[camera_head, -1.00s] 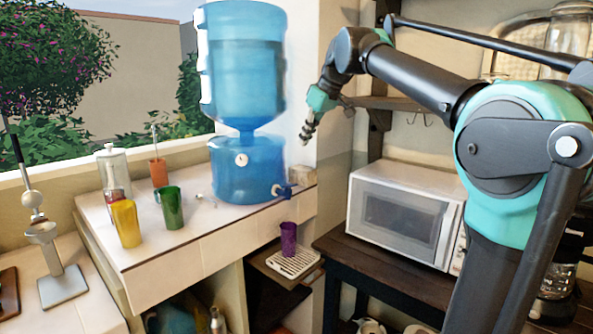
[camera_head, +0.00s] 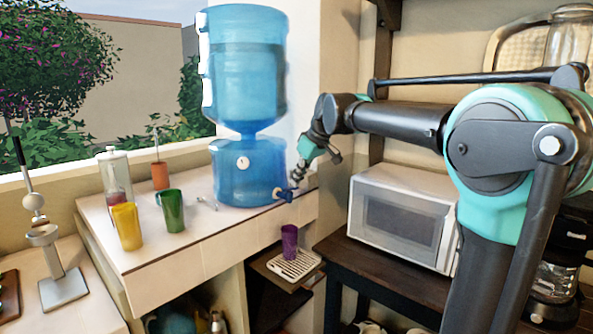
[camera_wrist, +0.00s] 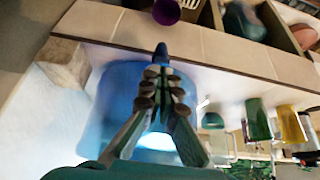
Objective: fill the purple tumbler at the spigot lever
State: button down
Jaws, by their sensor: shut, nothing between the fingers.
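The purple tumbler (camera_head: 289,242) stands upright on a slotted drip tray (camera_head: 296,265) below the counter edge, under the spigot. The blue spigot lever (camera_head: 284,194) sticks out from the base of the blue water dispenser (camera_head: 248,172). My gripper (camera_head: 297,177) is shut and empty, just above and beside the lever. In the wrist view my gripper's fingertips (camera_wrist: 161,76) lie close to the blue spigot (camera_wrist: 161,50); I cannot tell if they touch it. The tumbler's round purple top (camera_wrist: 166,12) shows past the spigot. The water level inside the tumbler is not visible.
A yellow cup (camera_head: 127,226) and a green mug (camera_head: 172,211) stand on the counter left of the dispenser. A white microwave (camera_head: 403,218) sits on a dark table to the right.

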jog(key=shift+s+d+f+t+y, duration=0.25)
jog(key=shift+f+t+y, duration=0.15)
jog(key=shift+y, duration=0.1)
dwell(0.5)
jog(key=shift+s+d+f+t+y, duration=0.15)
jog(key=shift+d+f+t+y, duration=0.15)
jog(key=shift+f, duration=0.25)
jog(key=shift+s+d+f+t+y, duration=0.2)
jog(key=shift+f+t+y, duration=0.15)
jog(key=shift+f, duration=0.2)
jog(key=shift+r, duration=0.15)
dwell(3.9)
jog(key=shift+r, duration=0.7)
notch_tip(320, 180, up, 13)
jog(key=s+d, duration=0.2)
jog(key=d, duration=0.1)
jog(key=shift+s+f, duration=0.15)
jog(key=shift+f, duration=0.05)
